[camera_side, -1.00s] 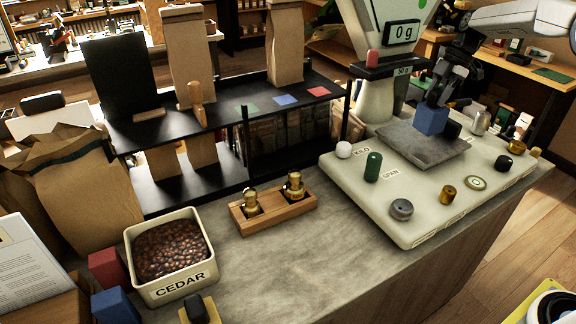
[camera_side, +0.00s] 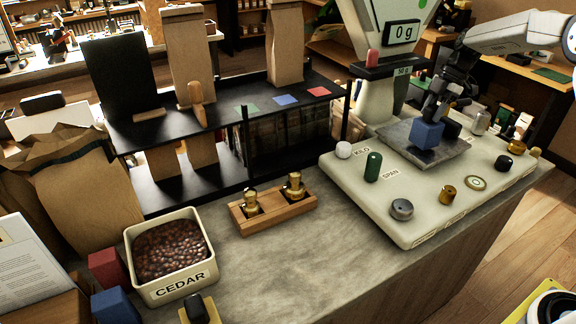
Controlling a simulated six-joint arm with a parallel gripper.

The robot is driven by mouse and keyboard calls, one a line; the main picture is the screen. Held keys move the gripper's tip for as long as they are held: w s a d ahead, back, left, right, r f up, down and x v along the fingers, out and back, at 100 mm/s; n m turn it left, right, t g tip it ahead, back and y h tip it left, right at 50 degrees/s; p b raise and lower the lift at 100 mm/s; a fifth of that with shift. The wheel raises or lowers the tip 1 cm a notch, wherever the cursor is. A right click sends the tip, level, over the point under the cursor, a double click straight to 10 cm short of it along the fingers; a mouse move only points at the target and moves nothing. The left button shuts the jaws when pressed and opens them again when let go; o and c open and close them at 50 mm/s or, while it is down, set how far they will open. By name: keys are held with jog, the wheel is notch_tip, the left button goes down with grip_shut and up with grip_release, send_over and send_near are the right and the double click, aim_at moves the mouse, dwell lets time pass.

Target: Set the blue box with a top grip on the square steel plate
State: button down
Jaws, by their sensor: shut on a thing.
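The blue box (camera_side: 427,135) is in my gripper (camera_side: 432,118), which grips it from above with its fingers shut on the box. The box is over the middle of the square steel plate (camera_side: 447,151), low and close to its surface; I cannot tell whether it touches. The plate is grey and lies on the cream scale base. The scale display (camera_side: 403,33) reads 0 g. Another blue box (camera_side: 115,306) stands at the lower left of the counter.
Cylinders and knobs stand on the scale base (camera_side: 420,230), including a green one (camera_side: 373,166). A red box (camera_side: 107,267) and a bean bin marked CEDAR (camera_side: 181,291) are at left. A wooden weight block (camera_side: 275,211) stands mid-counter.

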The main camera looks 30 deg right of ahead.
jog(key=shift+f, duration=0.45)
dwell(0.6)
jog(key=shift+c, duration=1)
grip_release()
jog(key=shift+v, duration=3.85)
